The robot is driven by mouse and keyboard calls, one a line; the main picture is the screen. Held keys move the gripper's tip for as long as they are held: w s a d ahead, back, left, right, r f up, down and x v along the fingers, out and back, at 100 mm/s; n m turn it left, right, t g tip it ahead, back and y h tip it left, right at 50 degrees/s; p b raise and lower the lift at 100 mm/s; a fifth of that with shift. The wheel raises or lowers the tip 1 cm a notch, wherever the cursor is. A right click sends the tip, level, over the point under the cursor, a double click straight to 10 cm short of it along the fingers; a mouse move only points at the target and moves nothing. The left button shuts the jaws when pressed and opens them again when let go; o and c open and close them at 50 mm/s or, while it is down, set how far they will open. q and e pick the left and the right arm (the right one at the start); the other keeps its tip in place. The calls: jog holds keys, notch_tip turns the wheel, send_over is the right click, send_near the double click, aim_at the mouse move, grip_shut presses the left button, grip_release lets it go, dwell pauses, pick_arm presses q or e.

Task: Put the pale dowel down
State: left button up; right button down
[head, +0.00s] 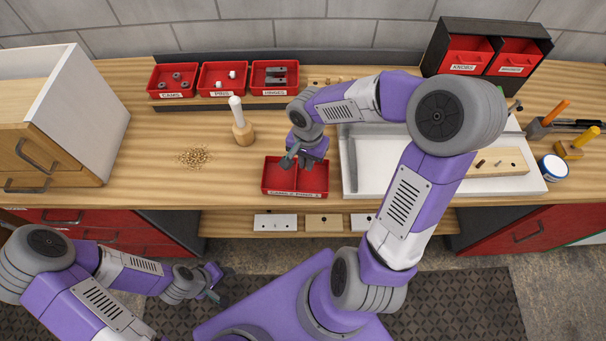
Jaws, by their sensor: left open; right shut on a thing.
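My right gripper (298,163) is over the back part of the two-part red tray (316,180) at the middle of the bench. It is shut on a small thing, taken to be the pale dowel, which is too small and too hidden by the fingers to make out. I cannot tell whether it touches the tray. My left gripper (216,294) is open and empty, low in front of the bench, well away from the tray.
Labelled red bins (222,78) stand along the back. A white cabinet (90,115) stands at left.

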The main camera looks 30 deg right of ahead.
aim_at(306, 180)
jog(key=shift+f+b, duration=0.7)
jog(key=shift+f, duration=2.5)
jog(key=shift+f, duration=0.1)
jog(key=shift+f, duration=0.1)
jog(key=c, duration=1.5)
grip_release()
jog(key=shift+r, duration=0.4)
notch_tip(306, 180, up, 12)
jog(key=p, duration=0.3)
jog(key=shift+f, duration=0.15)
